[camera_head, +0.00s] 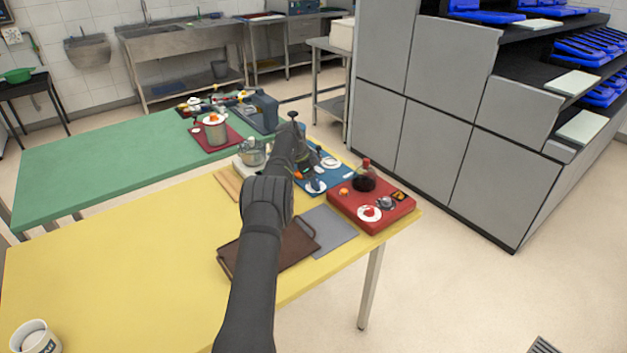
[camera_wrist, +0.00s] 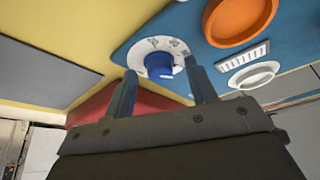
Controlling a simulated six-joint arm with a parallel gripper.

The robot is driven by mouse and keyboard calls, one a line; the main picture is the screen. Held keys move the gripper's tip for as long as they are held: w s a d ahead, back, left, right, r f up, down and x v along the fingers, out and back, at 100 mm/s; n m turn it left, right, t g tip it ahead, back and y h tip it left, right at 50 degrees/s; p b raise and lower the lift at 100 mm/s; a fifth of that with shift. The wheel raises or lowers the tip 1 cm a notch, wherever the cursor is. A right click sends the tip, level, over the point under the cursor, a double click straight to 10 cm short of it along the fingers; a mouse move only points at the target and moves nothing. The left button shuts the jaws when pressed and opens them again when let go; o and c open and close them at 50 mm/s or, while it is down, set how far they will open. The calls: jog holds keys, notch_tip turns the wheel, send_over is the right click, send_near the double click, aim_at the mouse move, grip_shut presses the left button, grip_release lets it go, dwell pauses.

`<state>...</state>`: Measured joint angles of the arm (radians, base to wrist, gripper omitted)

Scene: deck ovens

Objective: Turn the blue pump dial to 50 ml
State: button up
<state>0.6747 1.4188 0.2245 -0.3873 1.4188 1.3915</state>
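The blue pump dial (camera_wrist: 159,66) is a blue knob on a white marked disc, on a blue base (camera_wrist: 205,48). My gripper (camera_wrist: 161,66) is open, with one fingertip on each side of the knob in the wrist view. A gap shows between knob and fingers on both sides. The disc's marks are too small to read. In the head view, the blue base (camera_head: 338,176) stands at the far right of the yellow table, with the dial (camera_head: 316,185) near its front corner. My arm partly hides the base there.
A grey mat (camera_head: 332,232) and a brown tray (camera_head: 299,241) lie in front.

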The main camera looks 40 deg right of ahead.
jog(key=v, duration=1.7)
jog(key=shift+r, duration=0.2)
jog(key=shift+a, duration=0.1)
jog(key=x, duration=1.7)
jog(key=shift+f, duration=0.2)
jog(key=shift+r, duration=0.1)
